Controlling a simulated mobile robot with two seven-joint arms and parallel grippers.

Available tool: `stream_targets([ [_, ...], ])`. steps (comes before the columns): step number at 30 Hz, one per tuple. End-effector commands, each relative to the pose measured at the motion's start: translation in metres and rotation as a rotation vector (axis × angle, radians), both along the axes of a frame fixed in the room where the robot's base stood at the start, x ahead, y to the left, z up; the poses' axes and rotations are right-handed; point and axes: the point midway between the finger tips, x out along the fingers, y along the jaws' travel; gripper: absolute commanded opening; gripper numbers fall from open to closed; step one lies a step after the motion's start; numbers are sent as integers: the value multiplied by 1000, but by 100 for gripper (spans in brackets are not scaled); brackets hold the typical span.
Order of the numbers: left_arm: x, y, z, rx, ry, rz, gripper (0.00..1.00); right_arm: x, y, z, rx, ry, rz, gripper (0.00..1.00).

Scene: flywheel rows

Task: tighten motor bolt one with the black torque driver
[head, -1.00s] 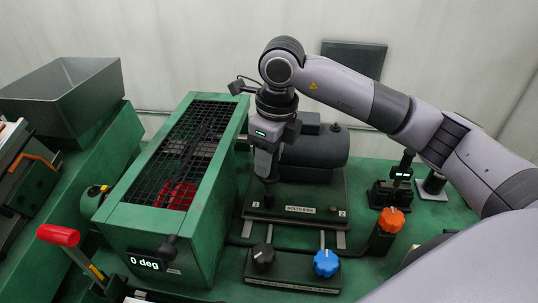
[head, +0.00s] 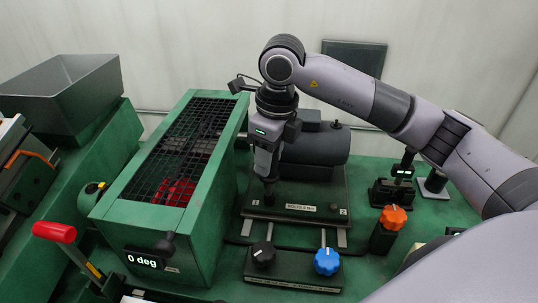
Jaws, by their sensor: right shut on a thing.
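My right gripper (head: 267,172) points down over the left front corner of the dark motor base plate (head: 300,193). It is shut on a dark tool, whose lower end (head: 268,190) reaches down to the plate near the bolt one position. The gripper and tool hide that bolt and most of the driver. The label "2" (head: 343,211) marks the plate's right front corner. The dark cylindrical motor (head: 316,147) sits on the plate behind the gripper. My left gripper is not in view.
A green housing with a black mesh guard (head: 185,140) stands close on the left, with a "0 deg" display (head: 143,260). In front are a black knob (head: 263,253), a blue knob (head: 327,262) and an orange knob (head: 394,217). A small display stand (head: 400,172) is at right.

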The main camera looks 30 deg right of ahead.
Motion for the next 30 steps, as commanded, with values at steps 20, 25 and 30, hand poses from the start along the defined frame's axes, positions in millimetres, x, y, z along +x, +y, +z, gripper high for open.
stream_targets([
  [20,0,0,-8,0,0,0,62,-1,0,-8,-3,8,0,0],
  [25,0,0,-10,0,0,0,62,-1,0,-8,-4,9,-1,0],
  [30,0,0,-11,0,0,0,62,-1,-1,-7,-4,10,-1,0],
])
